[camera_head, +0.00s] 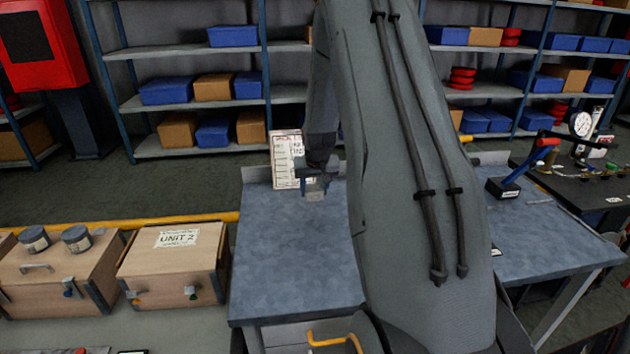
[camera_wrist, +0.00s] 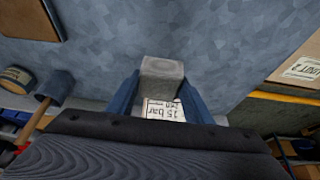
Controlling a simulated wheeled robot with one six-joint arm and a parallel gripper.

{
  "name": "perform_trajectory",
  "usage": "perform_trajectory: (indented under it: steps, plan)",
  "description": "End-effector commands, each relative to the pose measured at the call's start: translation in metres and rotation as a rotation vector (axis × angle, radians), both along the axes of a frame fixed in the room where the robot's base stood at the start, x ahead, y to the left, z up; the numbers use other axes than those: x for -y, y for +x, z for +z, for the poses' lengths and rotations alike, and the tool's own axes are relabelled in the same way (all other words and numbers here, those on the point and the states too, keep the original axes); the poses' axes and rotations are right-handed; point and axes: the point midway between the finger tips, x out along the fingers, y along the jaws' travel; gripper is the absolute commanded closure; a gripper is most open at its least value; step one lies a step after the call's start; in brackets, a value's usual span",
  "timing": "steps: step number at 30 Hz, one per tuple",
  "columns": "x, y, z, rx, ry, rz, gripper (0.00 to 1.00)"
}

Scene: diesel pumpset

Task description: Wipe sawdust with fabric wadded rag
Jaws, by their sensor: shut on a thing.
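My gripper (camera_head: 315,188) is above the far part of the blue-grey bench top (camera_head: 290,250), in front of a white printed board. In the wrist view its two blue fingers (camera_wrist: 160,92) are shut on a pale grey, block-like wad (camera_wrist: 162,68), which I take as the rag. A white label reading "15 bar" (camera_wrist: 163,110) shows between the fingers; I cannot tell whether it is on the held thing. Bench surface (camera_wrist: 220,40) lies beyond the wad; whether they touch is unclear. I cannot make out any sawdust; my arm hides part of the bench.
The printed board (camera_head: 283,160) stands at the bench's back edge. A wooden "UNIT 2" case (camera_head: 175,262) and a yellow rail (camera_head: 150,222) are left. A second bench (camera_head: 540,240) with a blue-handled tool (camera_head: 525,168) is right. A dark-headed tool (camera_wrist: 52,88) shows in the wrist view.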

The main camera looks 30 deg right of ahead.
Motion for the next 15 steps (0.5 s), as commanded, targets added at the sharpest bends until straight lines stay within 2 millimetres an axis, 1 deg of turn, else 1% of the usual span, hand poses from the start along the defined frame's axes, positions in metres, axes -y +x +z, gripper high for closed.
perform_trajectory:
  steps: [1, 6, 9, 15]
  plan:
    - [-0.001, 0.000, 0.007, 0.001, 0.000, 0.001, 0.78]
    - [-0.003, 0.001, 0.020, 0.000, 0.000, 0.004, 0.78]
    - [-0.003, 0.001, 0.023, 0.000, 0.000, 0.005, 0.78]
    - [-0.004, 0.002, 0.023, -0.001, 0.000, 0.005, 0.78]
